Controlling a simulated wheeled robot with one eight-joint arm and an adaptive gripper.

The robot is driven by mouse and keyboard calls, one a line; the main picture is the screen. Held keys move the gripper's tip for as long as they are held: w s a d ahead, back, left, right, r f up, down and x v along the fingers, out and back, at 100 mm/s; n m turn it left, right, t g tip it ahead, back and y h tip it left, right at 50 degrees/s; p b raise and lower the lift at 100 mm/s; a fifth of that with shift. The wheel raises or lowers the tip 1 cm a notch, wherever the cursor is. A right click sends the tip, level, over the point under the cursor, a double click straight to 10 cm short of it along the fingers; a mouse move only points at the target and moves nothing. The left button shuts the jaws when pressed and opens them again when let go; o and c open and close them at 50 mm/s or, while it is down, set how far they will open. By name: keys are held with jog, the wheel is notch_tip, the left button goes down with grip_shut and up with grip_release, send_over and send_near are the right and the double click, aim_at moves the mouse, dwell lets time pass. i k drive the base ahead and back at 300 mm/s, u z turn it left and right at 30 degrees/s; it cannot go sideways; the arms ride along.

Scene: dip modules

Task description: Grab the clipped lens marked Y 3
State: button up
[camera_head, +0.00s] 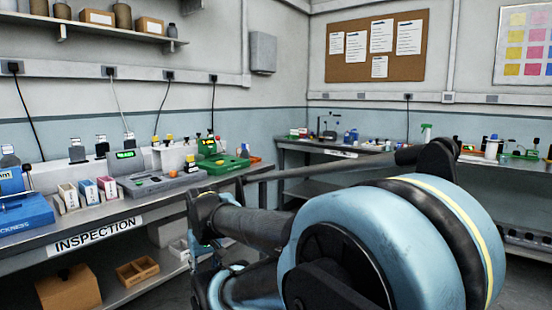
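No lens with a readable Y 3 mark shows; the small markings on the bench are too small to read. Several small upright pieces with yellow tops stand towards the back of the inspection bench (100,218). One is by the white block (172,157), and another yellow-topped piece (190,162) is by the grey tray device (160,183). I cannot tell whether any of them is a clipped lens. My blue and black arm fills the lower right foreground and hides part of the room. I cannot make out my gripper's fingers.
Small cartons (87,192) and a blue device (22,212) stand at the bench's left. A green device (222,160) stands at its right end. Boxes sit on the lower shelf. A second bench (335,150) with small items stands along the back wall.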

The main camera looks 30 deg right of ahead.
aim_at(246, 154)
jog(key=z, duration=0.7)
jog(key=k, duration=0.55)
jog(key=z, duration=0.4)
jog(key=i, duration=1.85)
jog(key=u, duration=0.65)
